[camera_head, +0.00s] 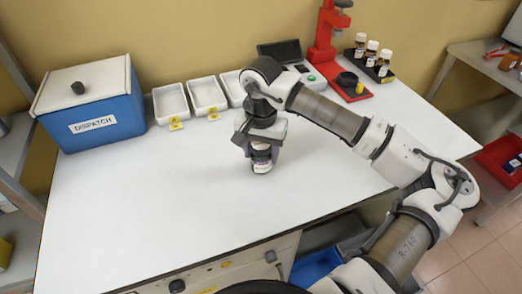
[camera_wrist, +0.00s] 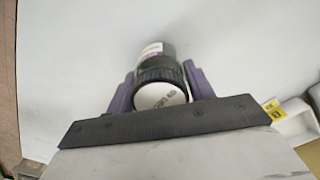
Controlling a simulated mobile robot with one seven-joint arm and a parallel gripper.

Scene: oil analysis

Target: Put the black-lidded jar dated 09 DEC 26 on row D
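A dark jar (camera_head: 262,163) with a black ribbed lid and a pale label is at the middle of the white worktop, directly under my gripper. In the wrist view the jar (camera_wrist: 158,72) is between the two purple fingers of my gripper (camera_wrist: 160,85), which press against both sides of the lid. The lid has a white top with small print that I cannot read. In the head view my gripper (camera_head: 262,143) points down over the jar. I cannot tell whether the jar touches the worktop. No row marked D is legible.
White trays (camera_head: 171,103) with yellow tags stand along the back, beside a blue DISPATCH box (camera_head: 93,110). A red stand (camera_head: 328,45) and a black rack (camera_head: 369,67) of brown bottles are at the back right. The worktop (camera_head: 170,195) is clear at left and front.

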